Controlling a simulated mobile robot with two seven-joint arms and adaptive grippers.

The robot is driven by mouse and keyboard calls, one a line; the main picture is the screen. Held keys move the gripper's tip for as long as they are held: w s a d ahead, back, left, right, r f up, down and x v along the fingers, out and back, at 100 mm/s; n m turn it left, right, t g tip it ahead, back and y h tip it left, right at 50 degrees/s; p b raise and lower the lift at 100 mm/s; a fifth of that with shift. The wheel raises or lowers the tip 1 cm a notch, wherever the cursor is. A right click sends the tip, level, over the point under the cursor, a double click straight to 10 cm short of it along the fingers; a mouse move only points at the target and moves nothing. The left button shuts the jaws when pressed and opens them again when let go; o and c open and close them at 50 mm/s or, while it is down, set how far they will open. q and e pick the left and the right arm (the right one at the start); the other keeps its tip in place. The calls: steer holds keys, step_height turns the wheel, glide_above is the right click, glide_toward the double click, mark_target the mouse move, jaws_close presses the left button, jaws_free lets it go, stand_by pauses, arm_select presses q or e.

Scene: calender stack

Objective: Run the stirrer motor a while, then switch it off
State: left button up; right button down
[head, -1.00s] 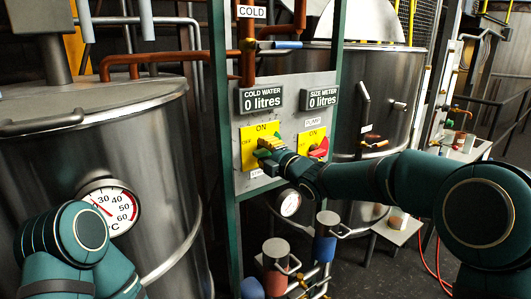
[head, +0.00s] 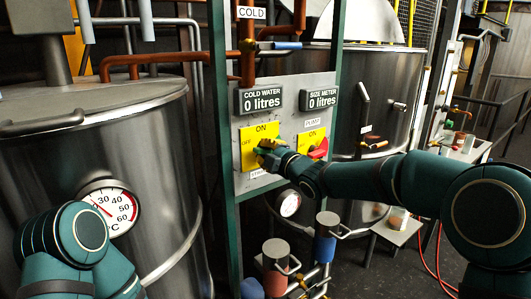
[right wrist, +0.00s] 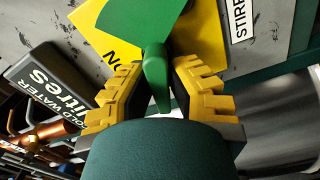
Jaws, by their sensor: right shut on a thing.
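The stirrer switch is a green knob on a yellow plate (head: 247,158) marked ON and OFF, on the grey control panel. My right gripper (head: 266,151) is at this plate and hides most of the knob in the head view. In the right wrist view the green knob (right wrist: 154,72) stands between the yellow fingers of my right gripper (right wrist: 158,75), which is shut on it. A white label (right wrist: 242,20) beginning "STIR" is beside the plate. My left arm shows at the lower left, but its gripper is out of view.
A second yellow plate (head: 309,139) with a red knob (head: 319,149), labelled PUMP, is just right of my gripper. Two displays (head: 262,101) above read 0 litres. A steel tank with a dial (head: 109,208) fills the left. Pipes and valves (head: 275,254) stand below.

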steer(key=m, duration=0.3)
steer(key=shift+w+r, duration=0.1)
steer(key=shift+r, duration=0.2)
steer(key=m, duration=0.1)
steer(key=m+p, duration=0.1)
steer(key=m, duration=0.1)
steer(key=m+p, duration=0.1)
steer(key=shift+w+d+r, duration=0.15)
steer(key=shift+d+r, duration=0.1)
steer(key=m, duration=0.1)
steer(key=m+p, duration=0.1)
steer(key=m, duration=0.2)
steer(key=shift+w+d+r+m, duration=0.15)
steer(key=shift+d+m, duration=0.1)
steer(key=shift+m, duration=0.15)
arm_select(q)
steer(key=shift+w+a+r+p, duration=0.1)
steer(key=shift+w+r+p, duration=0.15)
steer(key=shift+r, duration=0.45)
steer(key=shift+w+r+p, duration=0.15)
steer(key=shift+w+r, duration=0.05)
steer(key=shift+r, duration=0.5)
steer(key=shift+w+a+r+p, duration=0.1)
steer(key=shift+w+r+p, duration=0.15)
steer(key=shift+r, duration=0.45)
arm_select(e)
steer(key=shift+w+d+m, duration=0.1)
steer(key=shift+m, duration=1.4)
steer(key=c, duration=0.9)
jaws_free()
